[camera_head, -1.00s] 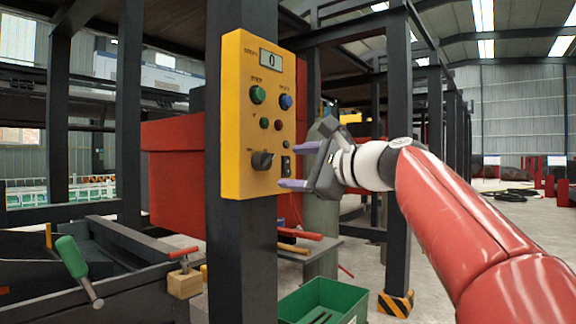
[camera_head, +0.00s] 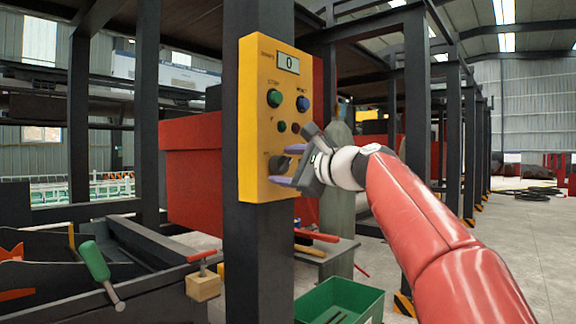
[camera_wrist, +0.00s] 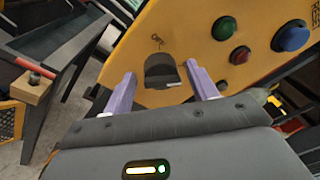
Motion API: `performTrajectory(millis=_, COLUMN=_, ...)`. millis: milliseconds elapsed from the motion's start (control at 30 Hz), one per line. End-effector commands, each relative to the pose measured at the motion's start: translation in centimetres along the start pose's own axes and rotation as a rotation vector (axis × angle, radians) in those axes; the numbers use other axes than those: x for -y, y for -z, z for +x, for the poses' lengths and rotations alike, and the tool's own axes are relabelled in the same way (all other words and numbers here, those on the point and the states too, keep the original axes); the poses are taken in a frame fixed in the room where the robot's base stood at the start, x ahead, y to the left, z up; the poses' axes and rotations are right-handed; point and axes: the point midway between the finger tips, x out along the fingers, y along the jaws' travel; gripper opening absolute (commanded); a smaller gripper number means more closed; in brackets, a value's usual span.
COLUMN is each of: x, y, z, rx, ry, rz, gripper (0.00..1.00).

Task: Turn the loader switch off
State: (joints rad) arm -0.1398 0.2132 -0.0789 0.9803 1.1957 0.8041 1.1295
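The yellow control panel (camera_head: 262,110) is mounted on a dark post. My gripper (camera_head: 280,177) is open in front of the panel's lower part. In the wrist view, the dark switch (camera_wrist: 160,70) lies between the two purple fingertips of my gripper (camera_wrist: 163,82), with a gap on either side. I cannot tell whether the fingers touch the panel.
The panel also has a display (camera_head: 288,63) reading 0, a green button (camera_head: 274,98), a blue button (camera_head: 303,103) and small indicators. A green bin (camera_head: 340,303) stands below. A green-handled tool (camera_head: 95,262) lies at left. Open floor is at right.

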Motion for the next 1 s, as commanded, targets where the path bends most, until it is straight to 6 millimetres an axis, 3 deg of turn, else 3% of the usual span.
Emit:
performTrajectory(millis=33, x=0.00, y=0.00, z=-0.02, rx=0.000, ry=0.000, rz=0.000, gripper=0.51)
performTrajectory(millis=300, x=-0.06, y=0.02, z=-0.02, rx=0.000, ry=-0.002, rz=0.000, gripper=0.17)
performTrajectory(millis=667, x=-0.30, y=0.24, z=0.02, rx=0.004, ry=0.001, rz=-0.061, gripper=0.17)
performTrajectory(millis=1000, x=-0.57, y=0.47, z=0.03, rx=0.020, ry=0.024, rz=-0.312, gripper=0.17)
